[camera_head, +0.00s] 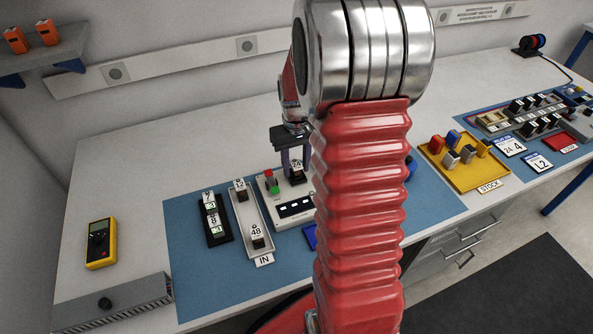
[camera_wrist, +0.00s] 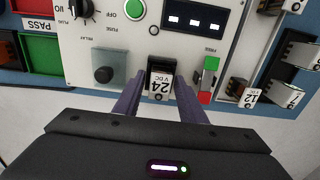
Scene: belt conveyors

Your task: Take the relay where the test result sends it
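A dark relay labelled 24 VDC (camera_wrist: 161,84) stands at the tester's panel in the wrist view. It also shows in the head view (camera_head: 297,174); its base is hidden. My gripper (camera_wrist: 160,88) has its two purple fingers on either side of this relay, with narrow gaps seeming to show; contact is not visible. The white tester (camera_head: 293,212) has a dark display (camera_wrist: 193,19) with three white marks, a green round button (camera_wrist: 135,9) and a green-and-red block (camera_wrist: 208,78). A green bin marked PASS (camera_wrist: 41,48) shows at left in the wrist view.
The IN tray (camera_head: 246,214) holds relays labelled 12 and 48. A dark rack (camera_head: 218,239) stands beside it. A yellow multimeter (camera_head: 100,243) lies left. The yellow STOCK tray (camera_head: 462,174) and a socket panel (camera_head: 490,121) are at right. My arm hides the middle.

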